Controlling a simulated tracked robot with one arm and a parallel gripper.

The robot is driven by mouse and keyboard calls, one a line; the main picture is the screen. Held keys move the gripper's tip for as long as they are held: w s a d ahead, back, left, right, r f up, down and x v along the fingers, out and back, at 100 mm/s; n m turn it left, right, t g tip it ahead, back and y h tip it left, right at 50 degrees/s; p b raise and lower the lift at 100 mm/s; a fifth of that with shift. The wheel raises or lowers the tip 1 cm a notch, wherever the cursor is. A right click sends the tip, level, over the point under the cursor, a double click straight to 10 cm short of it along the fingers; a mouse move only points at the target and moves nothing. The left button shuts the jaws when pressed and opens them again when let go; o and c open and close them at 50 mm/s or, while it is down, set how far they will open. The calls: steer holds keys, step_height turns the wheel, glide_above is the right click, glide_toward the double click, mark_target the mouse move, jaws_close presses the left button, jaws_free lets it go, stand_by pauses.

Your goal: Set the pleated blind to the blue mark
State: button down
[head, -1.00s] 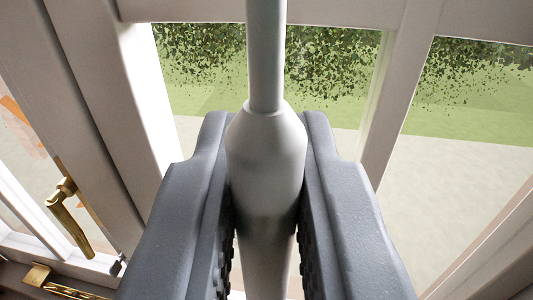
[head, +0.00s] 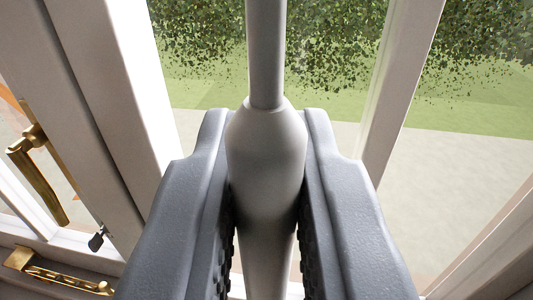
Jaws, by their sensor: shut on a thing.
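My gripper (head: 266,215) fills the lower middle of the head view, its two dark grey fingers on either side of a light grey handle (head: 265,150). The gripper is shut on this handle. The handle is wide in the middle and narrows into a thin rod (head: 266,50) that runs up out of the picture. The handle and rod look upright. The pleated blind itself and the blue mark are not visible in this view.
Behind the handle is a white-framed window with an upright bar (head: 402,90); greenery and paving show through the glass. At left are a brass window handle (head: 38,175) and a brass stay (head: 60,280) at the lower edge.

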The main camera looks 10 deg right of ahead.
steer(key=shift+a, duration=0.1)
steer(key=c, duration=1.5)
jaws_free()
steer(key=shift+s, duration=0.15)
steer(key=shift+s+r, duration=0.1)
steer(key=shift+s, duration=0.35)
steer(key=shift+s+a, duration=0.15)
steer(key=shift+s, duration=0.9)
steer(key=shift+s+a+p, duration=0.2)
steer(key=shift+s+p, duration=0.05)
steer(key=shift+s, duration=1.45)
steer(key=shift+s+a+p, duration=0.25)
steer(key=shift+s+p, duration=0.05)
steer(key=shift+s, duration=1.45)
steer(key=shift+s+a+p, duration=0.2)
steer(key=shift+s+p, duration=0.05)
steer(key=shift+s, duration=1.45)
